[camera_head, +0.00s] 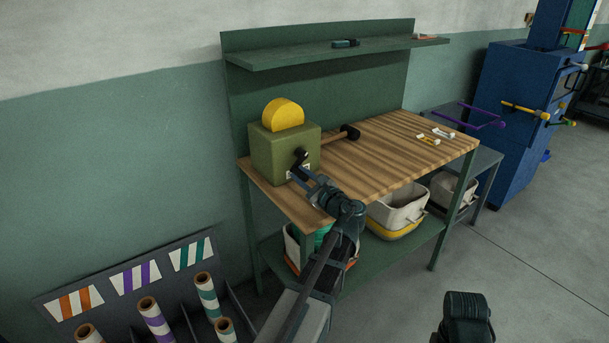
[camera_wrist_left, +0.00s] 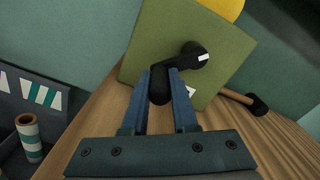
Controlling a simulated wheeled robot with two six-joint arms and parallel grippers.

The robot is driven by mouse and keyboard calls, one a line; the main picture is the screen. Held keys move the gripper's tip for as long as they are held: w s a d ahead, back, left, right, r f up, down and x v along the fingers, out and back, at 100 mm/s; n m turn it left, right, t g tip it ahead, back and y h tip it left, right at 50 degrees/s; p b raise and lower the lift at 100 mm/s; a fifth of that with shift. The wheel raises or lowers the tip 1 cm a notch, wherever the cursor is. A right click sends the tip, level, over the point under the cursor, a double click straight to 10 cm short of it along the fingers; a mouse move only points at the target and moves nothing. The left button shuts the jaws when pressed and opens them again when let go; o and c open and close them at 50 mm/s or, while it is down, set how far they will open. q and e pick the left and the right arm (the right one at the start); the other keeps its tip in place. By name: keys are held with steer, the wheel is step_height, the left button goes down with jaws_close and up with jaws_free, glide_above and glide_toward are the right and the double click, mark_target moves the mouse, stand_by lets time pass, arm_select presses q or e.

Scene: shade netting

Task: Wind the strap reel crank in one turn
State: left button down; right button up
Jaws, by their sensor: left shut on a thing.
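The strap reel is an olive-green box (camera_head: 268,152) with a yellow disc (camera_head: 284,114) rising from its top. It stands on the left end of the wooden workbench (camera_head: 385,145). The black crank (camera_head: 300,157) is on its front face. In the left wrist view the crank arm (camera_wrist_left: 190,55) runs from its hub at upper right to a black handle (camera_wrist_left: 159,84) at lower left. My left gripper (camera_head: 305,178) is shut on that handle, with blue fingers (camera_wrist_left: 161,93) on either side.
Bins (camera_head: 397,208) stand on the lower shelf. Striped rolls (camera_head: 207,293) stand at lower left. A blue cabinet (camera_head: 520,105) stands at right. The bench middle is clear.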

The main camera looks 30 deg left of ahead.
mark_target(302, 172)
arm_select(q)
steer(key=m, duration=0.2)
steer(key=s+r+m+p, duration=0.1)
steer(key=m, duration=0.1)
steer(key=r+m+p, duration=0.1)
steer(key=shift+s+a+r+m, duration=0.15)
steer(key=shift+a+m, duration=0.1)
steer(key=shift+m, duration=0.15)
steer(key=r+m+p, duration=0.1)
steer(key=m, duration=0.2)
steer(key=r+m+p, duration=0.2)
steer(key=m, duration=0.2)
steer(key=w+r+m+p, duration=0.1)
steer(key=m, duration=0.2)
steer(key=shift+d+r+m, duration=0.15)
steer(key=shift+r+m, duration=0.1)
steer(key=shift+m, duration=0.15)
steer(key=m, duration=0.1)
steer(key=r+m+p, duration=0.1)
steer(key=m, duration=0.1)
steer(key=shift+w+d, duration=0.15)
steer(key=shift+w, duration=0.2)
steer(key=shift+w+d+r+m+p, duration=0.1)
steer(key=shift+w+m+p, duration=0.1)
steer(key=shift+m, duration=0.45)
steer(key=shift+w+d+r+m+p, duration=0.1)
steer(key=shift+w+m+p, duration=0.1)
steer(key=shift+m, duration=0.45)
steer(key=c, duration=0.7)
jaws_free()
